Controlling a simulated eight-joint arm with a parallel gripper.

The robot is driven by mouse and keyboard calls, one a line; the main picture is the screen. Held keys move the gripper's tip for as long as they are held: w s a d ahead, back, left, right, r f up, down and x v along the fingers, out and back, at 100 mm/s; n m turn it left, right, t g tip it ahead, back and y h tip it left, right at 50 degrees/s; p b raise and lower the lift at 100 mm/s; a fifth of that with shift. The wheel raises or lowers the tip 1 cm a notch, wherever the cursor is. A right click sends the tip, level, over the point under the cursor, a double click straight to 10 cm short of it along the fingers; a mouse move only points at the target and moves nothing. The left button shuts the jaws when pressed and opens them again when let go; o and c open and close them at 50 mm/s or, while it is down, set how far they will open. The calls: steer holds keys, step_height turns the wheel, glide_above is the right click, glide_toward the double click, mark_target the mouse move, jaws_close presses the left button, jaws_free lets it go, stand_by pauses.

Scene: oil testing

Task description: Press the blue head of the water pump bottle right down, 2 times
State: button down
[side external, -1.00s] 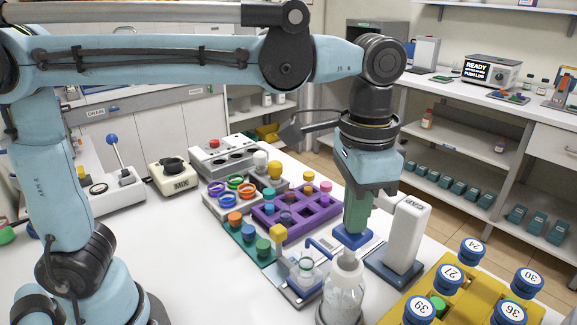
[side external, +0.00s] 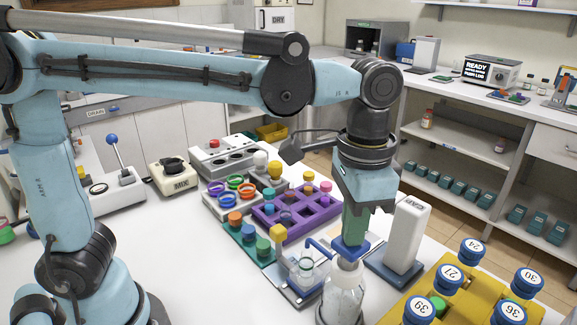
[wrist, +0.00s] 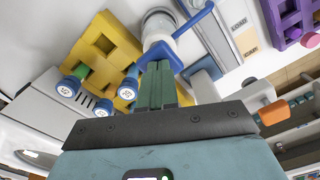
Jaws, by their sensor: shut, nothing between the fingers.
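The water pump bottle (side external: 343,293) is clear and stands upright at the front centre in the side view. It also shows in the wrist view (wrist: 157,22). Its blue head (side external: 349,251) sits low, close to the bottle's neck, with a blue spout reaching left. The head shows in the wrist view (wrist: 160,53) too. My gripper (side external: 354,237) has green fingers, pointing down and closed together, with nothing between them. The fingertips (wrist: 157,68) are on top of the blue head and appear to touch it, hiding part of its top.
A white block labelled CAP (side external: 405,236) stands just right of my gripper. A yellow rack (side external: 465,300) with numbered blue-capped vials is at the front right. A small glass beaker (side external: 306,271) stands left of the bottle, and a purple rack (side external: 290,222) lies behind it.

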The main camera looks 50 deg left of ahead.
steer(key=shift+r, duration=1.95)
steer(key=shift+r, duration=0.1)
steer(key=shift+r, duration=1.1)
steer(key=s+a+f+n+t, duration=0.1)
steer(key=a+f+n+t, duration=0.2)
steer(key=a+f, duration=0.3)
steer(key=s+a+f+n+t, duration=0.2)
steer(key=a+f+n+t, duration=0.1)
steer(key=a, duration=0.9)
step_height(320, 180, down, 3)
steer(key=shift+a+r+t, duration=0.1)
steer(key=shift+a+t, duration=0.2)
steer(key=shift+t, duration=0.3)
